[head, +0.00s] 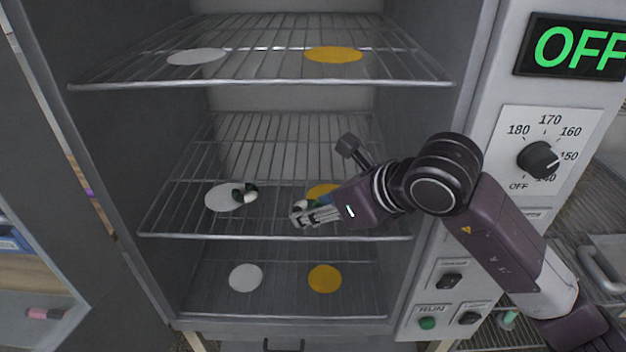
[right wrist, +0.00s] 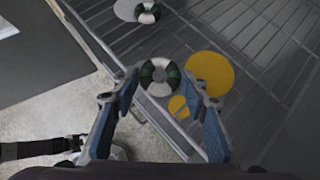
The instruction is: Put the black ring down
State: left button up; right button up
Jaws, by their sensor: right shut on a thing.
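My right gripper (head: 298,216) reaches into the open oven from the right and is shut on a ring (right wrist: 160,77) with black, white and dark green segments. The ring sits between the fingertips in the right wrist view, at the edge of a yellow disc (right wrist: 210,73); its gap to the rack is hard to judge. In the head view the fingers partly hide this ring (head: 300,204) and the arm covers part of the yellow disc (head: 318,190). A similar ring (head: 246,193) lies on the white disc (head: 217,201) of the same middle rack. My left gripper is not in view.
The top rack (head: 260,82) above holds a white and a yellow disc, both bare. The lower level has a bare white disc (head: 246,278) and a bare yellow disc (head: 325,278). The control panel (head: 520,165) with its knob stands close behind my right arm.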

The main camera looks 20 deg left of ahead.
jog(key=w+a, duration=0.1)
jog(key=w, duration=0.2)
jog(key=w+a+p, duration=0.1)
jog(key=w, duration=0.2)
jog(key=w+p, duration=0.1)
jog(key=w, duration=0.2)
jog(key=shift+w+a, duration=0.15)
jog(key=shift+a, duration=0.25)
notch_tip(320, 180, down, 3)
jog(key=shift+r+p, duration=0.15)
jog(key=shift+p, duration=0.7)
jog(key=shift+f, duration=0.35)
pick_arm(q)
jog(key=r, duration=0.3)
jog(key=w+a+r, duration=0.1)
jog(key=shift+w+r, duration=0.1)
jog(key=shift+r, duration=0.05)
pick_arm(e)
jog(key=shift+f, duration=0.1)
jog(key=shift+f, duration=0.15)
jog(key=o, duration=1)
